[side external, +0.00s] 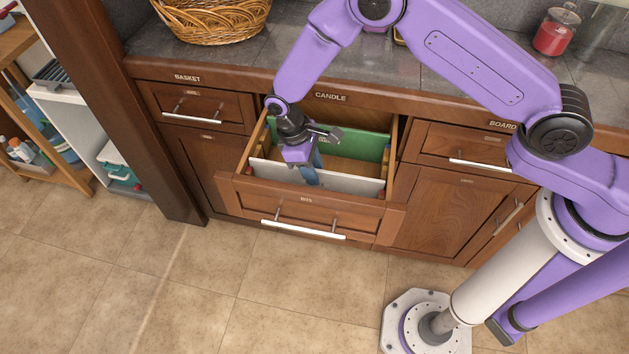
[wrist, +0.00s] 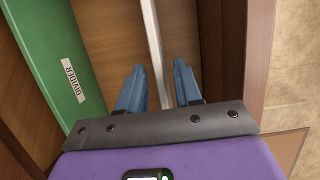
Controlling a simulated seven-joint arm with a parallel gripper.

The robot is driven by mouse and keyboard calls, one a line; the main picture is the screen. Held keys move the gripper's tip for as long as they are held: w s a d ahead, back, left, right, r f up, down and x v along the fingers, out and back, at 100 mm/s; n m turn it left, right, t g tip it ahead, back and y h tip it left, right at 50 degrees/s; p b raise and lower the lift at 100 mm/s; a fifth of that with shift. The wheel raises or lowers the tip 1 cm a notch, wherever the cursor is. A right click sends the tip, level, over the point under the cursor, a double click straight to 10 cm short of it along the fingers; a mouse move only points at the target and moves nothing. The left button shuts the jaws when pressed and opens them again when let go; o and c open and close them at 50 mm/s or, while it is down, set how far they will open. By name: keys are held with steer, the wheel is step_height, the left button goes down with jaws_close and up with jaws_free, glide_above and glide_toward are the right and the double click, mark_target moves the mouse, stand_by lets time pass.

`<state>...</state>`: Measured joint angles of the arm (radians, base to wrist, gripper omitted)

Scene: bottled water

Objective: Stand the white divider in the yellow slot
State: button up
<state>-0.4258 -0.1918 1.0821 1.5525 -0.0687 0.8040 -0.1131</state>
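The white divider (side external: 352,181) stands on edge across the open drawer, near its front wall. In the wrist view the white divider (wrist: 150,25) shows as a thin strip seen from above. My gripper (side external: 312,174) is down in the drawer. In the wrist view my gripper (wrist: 157,78) is open, with one blue finger on each side of the divider and visible gaps between. I cannot make out a yellow slot in either view.
A green divider (side external: 353,142) stands at the back of the drawer; its label (wrist: 73,80) reads DIVIDER. The drawer front (side external: 305,207) is pulled out. A wicker basket (side external: 212,20) and a red candle jar (side external: 553,36) stand on the counter above.

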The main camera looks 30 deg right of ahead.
jaws_close()
steer(key=shift+r, duration=0.15)
step_height(320, 180, up, 12)
stand_by(2.3)
steer(key=w+d+r, duration=0.3)
steer(key=w+d, duration=0.2)
stand_by(0.5)
steer(key=shift+r, duration=0.1)
